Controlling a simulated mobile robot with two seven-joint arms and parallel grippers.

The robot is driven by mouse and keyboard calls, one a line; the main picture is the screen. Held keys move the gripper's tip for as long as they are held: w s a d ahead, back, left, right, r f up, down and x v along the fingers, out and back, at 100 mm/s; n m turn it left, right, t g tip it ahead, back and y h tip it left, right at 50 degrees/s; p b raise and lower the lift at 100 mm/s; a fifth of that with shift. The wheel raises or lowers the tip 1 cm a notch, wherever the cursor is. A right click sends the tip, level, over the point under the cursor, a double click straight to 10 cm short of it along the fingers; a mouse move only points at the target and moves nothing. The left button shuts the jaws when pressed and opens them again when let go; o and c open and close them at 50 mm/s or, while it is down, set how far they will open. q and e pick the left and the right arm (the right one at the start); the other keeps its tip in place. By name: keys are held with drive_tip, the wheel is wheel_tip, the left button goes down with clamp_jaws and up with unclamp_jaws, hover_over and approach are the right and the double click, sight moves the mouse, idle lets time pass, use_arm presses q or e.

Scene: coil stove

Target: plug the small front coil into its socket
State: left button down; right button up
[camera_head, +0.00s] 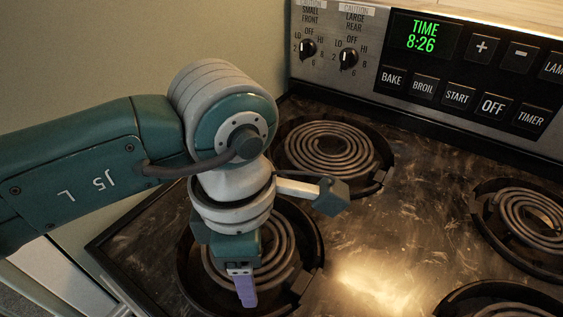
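The small front coil (273,256), a dark grey spiral, lies in its round black pan (311,250) at the front left of the stove. My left arm and gripper hide much of its left and middle part. My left gripper (244,291) points down over the coil, its purple fingertip near the coil's front part. Only one purple finger shows clearly, so I cannot tell if it is open or shut, or touching the coil. The socket is hidden from this view, and I cannot tell how the coil's ends sit. My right gripper is not in view.
Behind stands the left rear coil (326,148) in its pan, partly behind my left wrist. Two more coils are at right, one rear (535,216) and one front (503,312), cut off. The control panel (440,75) rises along the back. The dark cooktop (405,240) between is clear.

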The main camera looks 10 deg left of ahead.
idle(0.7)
use_arm(q)
drive_tip(key=shift+c, duration=0.2)
unclamp_jaws()
drive_tip(key=shift+r, duration=0.1)
wheel_tip(320, 180, up, 8)
drive_tip(key=p, duration=0.7)
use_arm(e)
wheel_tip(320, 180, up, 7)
